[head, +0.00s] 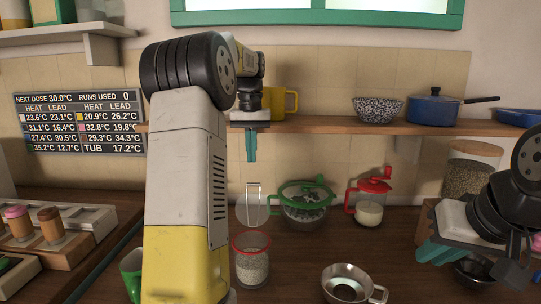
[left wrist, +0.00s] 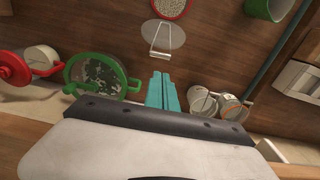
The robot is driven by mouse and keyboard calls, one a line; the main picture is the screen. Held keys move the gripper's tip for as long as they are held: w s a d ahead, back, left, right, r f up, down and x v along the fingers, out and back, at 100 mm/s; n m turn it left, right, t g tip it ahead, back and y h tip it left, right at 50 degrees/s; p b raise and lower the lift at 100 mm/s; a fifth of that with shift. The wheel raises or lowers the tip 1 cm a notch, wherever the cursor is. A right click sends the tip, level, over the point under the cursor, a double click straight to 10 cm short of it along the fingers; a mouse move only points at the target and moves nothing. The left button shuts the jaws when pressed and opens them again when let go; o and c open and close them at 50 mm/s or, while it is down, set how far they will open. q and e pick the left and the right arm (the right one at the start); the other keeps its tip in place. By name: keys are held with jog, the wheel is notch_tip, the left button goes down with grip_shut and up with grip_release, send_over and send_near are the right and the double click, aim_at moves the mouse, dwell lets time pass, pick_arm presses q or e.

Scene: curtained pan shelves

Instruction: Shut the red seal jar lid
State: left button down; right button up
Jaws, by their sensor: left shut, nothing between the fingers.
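The red seal jar (head: 251,262) is clear glass with a red rim and pale grainy contents. It stands upright on the counter, mouth uncovered. Its clear lid (head: 254,206) stands up behind the mouth with a wire bail. In the left wrist view the jar (left wrist: 172,7) is cut by the top edge and the lid (left wrist: 163,36) lies just below it. My left gripper (head: 251,158) points down, shut and empty, above and behind the lid, near the shelf edge. Its teal fingers (left wrist: 161,92) are apart from the lid. My right gripper (head: 474,262) is open and empty at the far right.
A green-rimmed strainer lid pot (head: 304,212) and a red-topped jar (head: 369,205) stand right of the lid. A metal cup (head: 347,286) is at the front. A wooden shelf (head: 330,125) overhangs behind. A green mug (head: 131,273) is left of my arm.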

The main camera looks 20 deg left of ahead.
pick_arm(q)
notch_tip(320, 180, down, 7)
jog(key=shift+f, duration=0.15)
dwell(0.5)
